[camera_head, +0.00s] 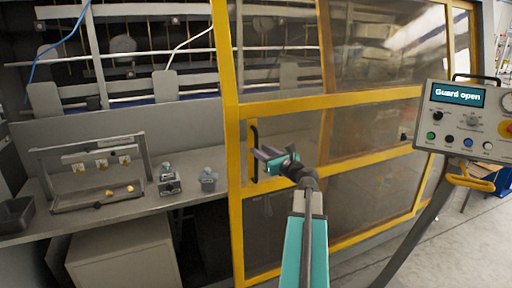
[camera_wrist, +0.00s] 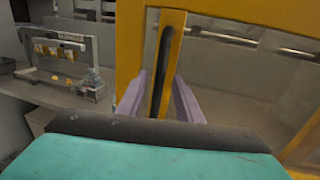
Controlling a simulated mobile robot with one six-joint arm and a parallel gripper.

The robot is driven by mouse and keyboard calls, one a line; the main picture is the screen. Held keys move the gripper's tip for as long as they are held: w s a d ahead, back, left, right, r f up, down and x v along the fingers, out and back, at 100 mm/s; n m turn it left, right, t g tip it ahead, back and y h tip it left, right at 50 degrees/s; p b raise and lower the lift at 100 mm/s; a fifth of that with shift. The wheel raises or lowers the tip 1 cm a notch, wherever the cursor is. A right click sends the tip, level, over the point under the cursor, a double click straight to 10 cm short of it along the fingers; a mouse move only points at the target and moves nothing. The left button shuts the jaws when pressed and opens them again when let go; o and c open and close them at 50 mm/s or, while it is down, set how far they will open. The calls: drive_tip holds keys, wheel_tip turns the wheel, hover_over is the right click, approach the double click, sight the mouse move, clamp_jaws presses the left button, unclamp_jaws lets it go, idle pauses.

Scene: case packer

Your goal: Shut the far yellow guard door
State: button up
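The yellow guard door (camera_head: 232,130) has a yellow frame with see-through panels and stands in front of the right part of the machine. Its upright black handle (camera_head: 253,150) is on the left yellow post. The left side of the machine opening is uncovered. My gripper (camera_head: 262,155) is at the handle. In the wrist view the two pale fingers of my gripper (camera_wrist: 160,100) are apart, one on each side of the handle (camera_wrist: 171,60), with gaps showing. The fingers' contact with the door cannot be made out. Another yellow frame part (camera_head: 465,10) shows at the far right.
A control box (camera_head: 465,118) on a slanted post stands at right, its display reading "Guard open". A grey bench (camera_head: 120,205) at left holds a small rack (camera_head: 95,170), two small fixtures (camera_head: 170,180) and a dark bin (camera_head: 15,215). Open floor lies at lower right.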

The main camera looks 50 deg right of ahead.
sight(257, 148)
drive_tip(key=shift+w+d+p, duration=0.2)
drive_tip(key=shift+w, duration=0.7)
drive_tip(key=shift+w+d+p, duration=0.15)
drive_tip(key=shift+w, duration=0.75)
clamp_jaws()
